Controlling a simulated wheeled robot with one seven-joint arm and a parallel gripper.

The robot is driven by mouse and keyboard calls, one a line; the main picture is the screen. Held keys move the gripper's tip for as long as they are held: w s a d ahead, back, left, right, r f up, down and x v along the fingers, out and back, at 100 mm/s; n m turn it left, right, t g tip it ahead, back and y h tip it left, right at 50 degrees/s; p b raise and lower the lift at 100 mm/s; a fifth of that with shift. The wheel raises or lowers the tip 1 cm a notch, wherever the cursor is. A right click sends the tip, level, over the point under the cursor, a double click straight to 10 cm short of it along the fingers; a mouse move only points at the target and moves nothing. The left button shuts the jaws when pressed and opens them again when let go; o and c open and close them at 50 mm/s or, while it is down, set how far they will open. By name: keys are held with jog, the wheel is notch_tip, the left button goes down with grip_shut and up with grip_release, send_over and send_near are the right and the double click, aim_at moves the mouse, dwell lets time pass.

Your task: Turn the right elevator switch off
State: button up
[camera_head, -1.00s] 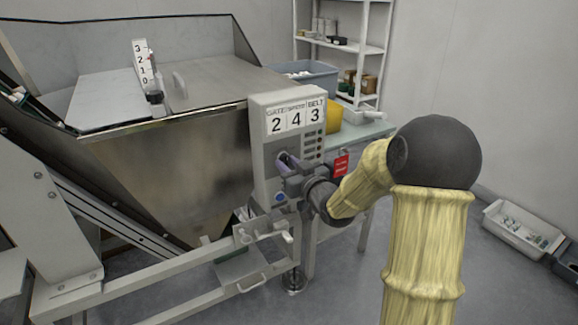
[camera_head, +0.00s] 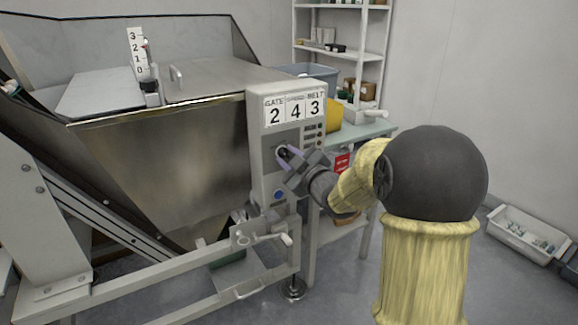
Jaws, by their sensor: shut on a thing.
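The large metal hopper (camera_head: 165,150) fills the left. A frame rail with a crank handle (camera_head: 268,238) lies below the box. A red tag (camera_head: 342,161) hangs by the green-topped table (camera_head: 372,133). A white bin (camera_head: 520,235) is on the floor at right.

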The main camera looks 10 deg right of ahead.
jog(key=shift+n+b, duration=0.3)
jog(key=shift+n, duration=0.2)
jog(key=o, duration=1)
jog(key=shift+s, duration=0.15)
jog(key=p+v, duration=0.3)
jog(key=v, duration=1.4)
jog(key=shift+s+p, duration=0.1)
jog(key=shift+p, duration=0.2)
